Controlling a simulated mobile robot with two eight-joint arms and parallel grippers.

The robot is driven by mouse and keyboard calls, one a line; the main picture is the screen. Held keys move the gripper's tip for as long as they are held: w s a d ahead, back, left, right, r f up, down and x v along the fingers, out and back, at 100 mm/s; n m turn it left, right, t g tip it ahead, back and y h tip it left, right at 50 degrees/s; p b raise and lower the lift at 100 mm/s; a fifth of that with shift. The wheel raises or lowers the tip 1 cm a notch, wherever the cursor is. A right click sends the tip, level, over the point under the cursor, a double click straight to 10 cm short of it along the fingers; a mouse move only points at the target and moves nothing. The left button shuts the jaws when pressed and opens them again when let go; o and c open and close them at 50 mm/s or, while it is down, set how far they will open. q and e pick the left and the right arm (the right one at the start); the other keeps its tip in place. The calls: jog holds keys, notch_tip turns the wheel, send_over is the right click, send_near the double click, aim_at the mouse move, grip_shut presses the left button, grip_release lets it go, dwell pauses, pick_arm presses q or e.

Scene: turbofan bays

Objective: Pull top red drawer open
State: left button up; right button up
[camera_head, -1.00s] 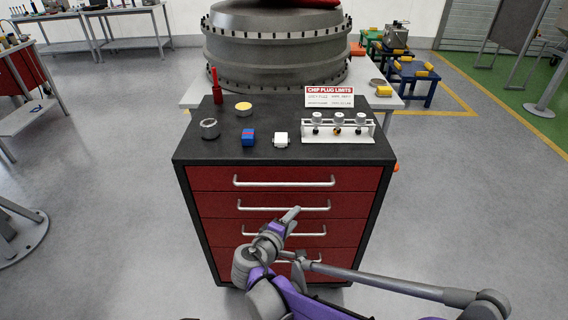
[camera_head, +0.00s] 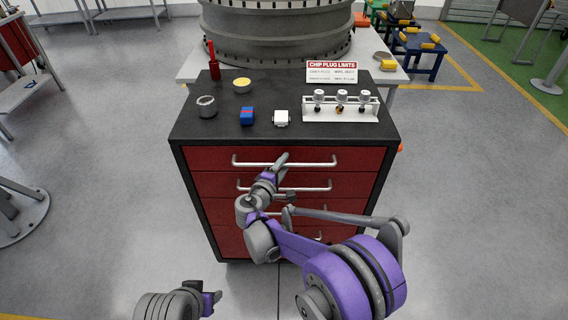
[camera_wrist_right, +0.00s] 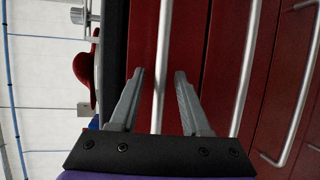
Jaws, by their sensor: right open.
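The top red drawer (camera_head: 220,158) is closed, at the top of a dark-framed cabinet with several red drawers. Its pale bar handle (camera_head: 318,163) runs across the front. My right gripper (camera_head: 281,162) is at the middle of this handle. In the right wrist view the open fingers of the right gripper (camera_wrist_right: 160,73) stand on either side of the top handle (camera_wrist_right: 163,45), with a gap on both sides. The lower part of the drawer front is partly hidden by my right arm.
A large engine casing stands behind. Floor beside the cabinet is clear.

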jog(key=shift+w+d, duration=0.1)
jog(key=shift+w, duration=0.2)
grip_shut()
dwell(1.3)
